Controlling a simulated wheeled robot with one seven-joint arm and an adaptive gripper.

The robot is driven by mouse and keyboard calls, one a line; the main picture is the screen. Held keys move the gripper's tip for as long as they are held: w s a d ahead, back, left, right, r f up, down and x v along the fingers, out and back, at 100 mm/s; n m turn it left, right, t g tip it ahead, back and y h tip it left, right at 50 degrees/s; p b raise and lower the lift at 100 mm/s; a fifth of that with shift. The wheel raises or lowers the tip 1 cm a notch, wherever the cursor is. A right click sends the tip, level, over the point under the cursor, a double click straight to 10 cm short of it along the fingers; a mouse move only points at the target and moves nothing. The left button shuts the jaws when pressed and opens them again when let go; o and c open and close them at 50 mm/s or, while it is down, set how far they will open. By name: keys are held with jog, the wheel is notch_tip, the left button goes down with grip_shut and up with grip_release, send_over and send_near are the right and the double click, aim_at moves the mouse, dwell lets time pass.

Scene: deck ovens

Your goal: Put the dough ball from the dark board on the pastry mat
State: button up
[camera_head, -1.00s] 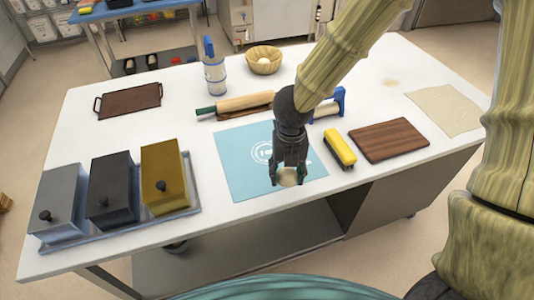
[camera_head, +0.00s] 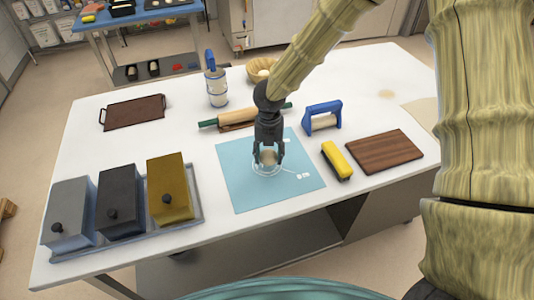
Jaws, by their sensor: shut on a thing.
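The teal pastry mat (camera_head: 238,192) lies flat near the front middle of the white table. My gripper (camera_head: 268,159) points down over the middle of the mat, shut on a pale dough ball (camera_head: 268,157). The ball sits between the fingertips, over the mat's printed circle. I cannot tell whether it touches the mat. The dark wooden board (camera_head: 372,152) to the right is bare. Another dark board with handles (camera_head: 133,112) lies at the left and is also bare.
A yellow brush (camera_head: 337,160) lies right of the mat, with a blue-handled roller (camera_head: 322,117) behind it. A rolling pin (camera_head: 240,117) lies behind the mat. A basket (camera_head: 261,70) stands at the back.

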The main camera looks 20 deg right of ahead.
aim_at(267, 154)
jog(key=shift+w+f, duration=0.15)
jog(key=shift+w, duration=0.65)
jog(key=shift+f+p, duration=1)
jog(key=shift+f, duration=0.65)
jog(key=shift+f, duration=0.15)
jog(key=o, duration=1)
jog(key=shift+o, duration=0.2)
notch_tip(267, 154, up, 12)
jog(key=b, duration=0.3)
